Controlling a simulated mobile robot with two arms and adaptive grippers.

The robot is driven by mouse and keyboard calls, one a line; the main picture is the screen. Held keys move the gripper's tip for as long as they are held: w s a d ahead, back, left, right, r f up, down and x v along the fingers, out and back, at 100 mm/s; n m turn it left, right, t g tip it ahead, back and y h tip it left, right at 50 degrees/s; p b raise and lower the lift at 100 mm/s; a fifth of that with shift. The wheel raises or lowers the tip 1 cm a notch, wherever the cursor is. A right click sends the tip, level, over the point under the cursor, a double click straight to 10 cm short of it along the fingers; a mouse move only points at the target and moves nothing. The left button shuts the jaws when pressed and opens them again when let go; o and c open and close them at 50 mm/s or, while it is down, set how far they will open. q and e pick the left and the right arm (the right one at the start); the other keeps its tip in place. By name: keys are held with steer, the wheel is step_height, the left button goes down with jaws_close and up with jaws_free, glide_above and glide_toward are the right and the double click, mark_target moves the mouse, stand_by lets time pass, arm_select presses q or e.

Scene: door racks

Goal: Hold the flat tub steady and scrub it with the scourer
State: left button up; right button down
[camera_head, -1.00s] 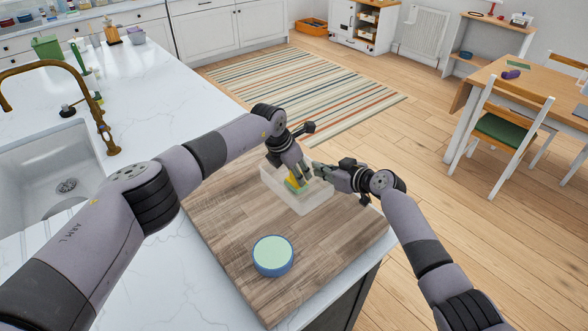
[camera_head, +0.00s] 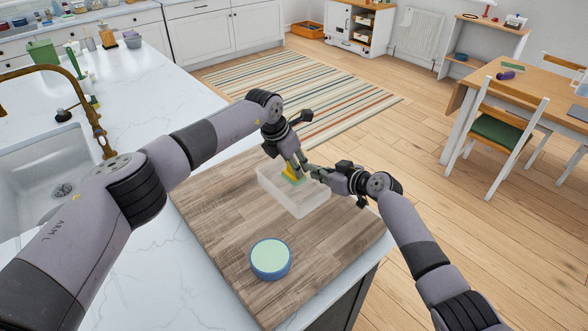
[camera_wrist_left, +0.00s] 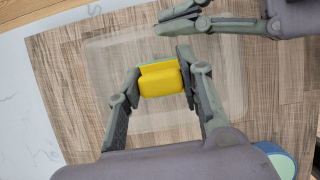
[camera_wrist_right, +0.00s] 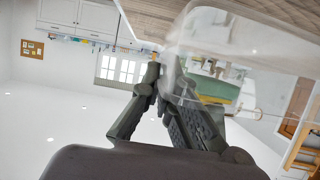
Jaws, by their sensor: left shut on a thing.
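The flat tub (camera_head: 292,202) is a clear, shallow box on the wooden board; it also shows in the left wrist view (camera_wrist_left: 103,90) and, close up, in the right wrist view (camera_wrist_right: 205,35). The scourer (camera_head: 290,173), yellow with a green side, is between the fingers of my left gripper (camera_head: 292,169), inside the tub's outline. The left wrist view shows the gripper shut on the scourer (camera_wrist_left: 160,82). My right gripper (camera_head: 311,172) is at the tub's far right wall, its fingers close together. Whether they pinch the wall is unclear.
A round blue container with a pale green top (camera_head: 270,259) stands on the near part of the board (camera_head: 215,215). The sink (camera_head: 45,175) and brass tap (camera_head: 98,125) are at left. The board's near right part is clear.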

arm_select(q)
steer(key=shift+r, duration=2.05)
arm_select(e)
steer(key=c, duration=1.7)
jaws_free()
steer(key=v, duration=1.2)
